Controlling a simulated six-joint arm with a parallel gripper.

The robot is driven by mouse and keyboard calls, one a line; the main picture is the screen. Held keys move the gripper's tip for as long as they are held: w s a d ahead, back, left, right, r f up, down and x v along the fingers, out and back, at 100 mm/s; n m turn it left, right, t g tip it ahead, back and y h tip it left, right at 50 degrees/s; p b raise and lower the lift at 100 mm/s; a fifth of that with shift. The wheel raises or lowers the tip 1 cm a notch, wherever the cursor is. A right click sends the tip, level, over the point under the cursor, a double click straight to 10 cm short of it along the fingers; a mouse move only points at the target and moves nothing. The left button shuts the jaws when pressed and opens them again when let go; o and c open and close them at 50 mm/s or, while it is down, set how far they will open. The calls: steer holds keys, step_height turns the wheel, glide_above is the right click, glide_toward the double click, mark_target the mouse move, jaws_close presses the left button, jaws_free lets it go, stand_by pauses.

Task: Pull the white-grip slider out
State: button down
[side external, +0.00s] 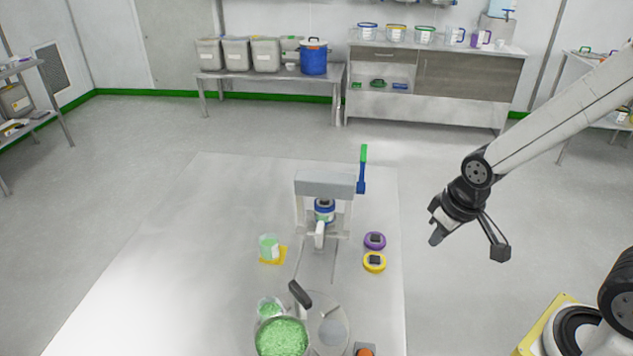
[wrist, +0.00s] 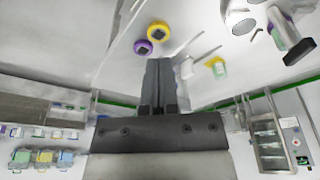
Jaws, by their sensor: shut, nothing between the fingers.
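The white grip (side external: 320,232) of the slider stands at the front of a grey press-like frame (side external: 325,188) on the table. Thin rails run from it toward the front of the table. A small blue-and-white jar (side external: 324,207) sits inside the frame, behind the grip. My gripper (side external: 436,236) is in the air right of the table, well apart from the slider. In the wrist view my gripper's fingers (wrist: 160,64) are together with nothing between them. I cannot clearly pick out the white grip in the wrist view.
A blue lever with a green end (side external: 363,168) rises at the frame's right. Purple (side external: 374,241) and yellow (side external: 374,262) round pieces lie between frame and gripper. A green-filled cup (side external: 268,247) stands left; a bowl of green granules (side external: 282,338) and black handle (side external: 299,294) are in front.

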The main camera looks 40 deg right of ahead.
steer(key=c, duration=0.6)
jaws_free()
steer(key=shift+w, duration=0.15)
steer(key=o, duration=0.3)
steer(key=shift+w, duration=0.3)
steer(key=o, duration=0.3)
steer(key=w+a+f+n+g, duration=0.1)
steer(key=w+n, duration=0.3)
steer(key=w, duration=1)
steer(key=shift+w+a+f, duration=0.35)
steer(key=shift+a+f, duration=0.15)
steer(key=shift+a, duration=0.1)
steer(key=n+g, duration=0.2)
steer(key=n, duration=0.3)
glide_above(320, 226)
steer(key=shift+f, duration=3.95)
steer(key=shift+f, duration=0.15)
steer(key=shift+f, duration=3.75)
